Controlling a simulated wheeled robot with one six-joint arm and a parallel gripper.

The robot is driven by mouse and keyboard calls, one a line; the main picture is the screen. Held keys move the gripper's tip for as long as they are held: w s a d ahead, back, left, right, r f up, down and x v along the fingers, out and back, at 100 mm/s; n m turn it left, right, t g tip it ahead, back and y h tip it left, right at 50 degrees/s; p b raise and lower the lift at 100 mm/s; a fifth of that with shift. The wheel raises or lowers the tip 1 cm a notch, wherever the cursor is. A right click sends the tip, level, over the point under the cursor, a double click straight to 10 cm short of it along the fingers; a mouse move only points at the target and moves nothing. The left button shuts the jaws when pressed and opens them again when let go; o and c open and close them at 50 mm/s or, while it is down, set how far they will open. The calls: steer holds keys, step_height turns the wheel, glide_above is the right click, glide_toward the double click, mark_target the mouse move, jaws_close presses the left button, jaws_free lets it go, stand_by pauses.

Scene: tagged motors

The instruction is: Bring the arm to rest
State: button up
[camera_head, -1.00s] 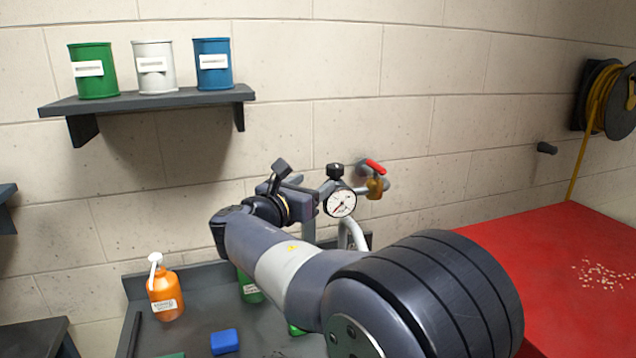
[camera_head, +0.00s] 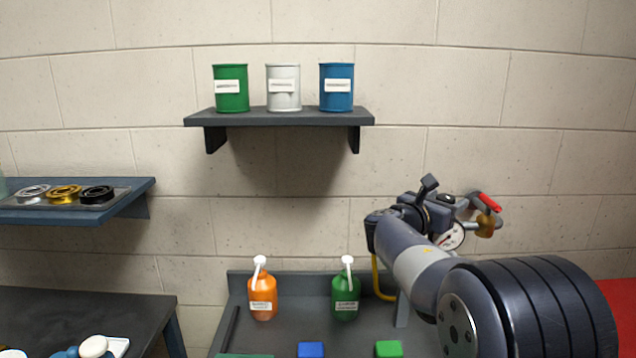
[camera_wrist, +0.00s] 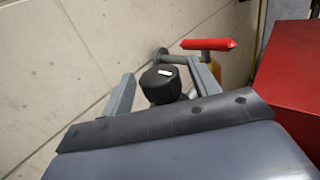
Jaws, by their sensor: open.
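My gripper (camera_wrist: 163,88) is open in the wrist view, with its two grey fingers apart. A black knob (camera_wrist: 160,84) with a white mark shows between the fingers; I cannot tell whether it is touched or stands beyond them. In the head view my arm reaches from the lower right toward the wall. Its end is beside a round pressure gauge (camera_head: 452,236), which it partly covers. A red valve lever (camera_head: 490,203) is just right of the gauge and also shows in the wrist view (camera_wrist: 208,44). The fingertips are not clear in the head view.
A wall shelf (camera_head: 280,117) holds green, white and blue cans. An orange bottle (camera_head: 262,292) and a green bottle (camera_head: 345,295) stand on the grey bench (camera_head: 300,330). A left shelf (camera_head: 130,197) holds rings. A red surface (camera_wrist: 293,75) is at the right.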

steer(key=shift+w+d+r+g, duration=0.1)
steer(key=shift+w+d+g, duration=0.2)
steer(key=shift+a+m+g+h+p, duration=0.15)
steer(key=shift+m+g+h+p, duration=0.35)
steer(key=shift+m+h, duration=0.1)
steer(key=shift+s, duration=0.1)
steer(key=shift+b, duration=0.35)
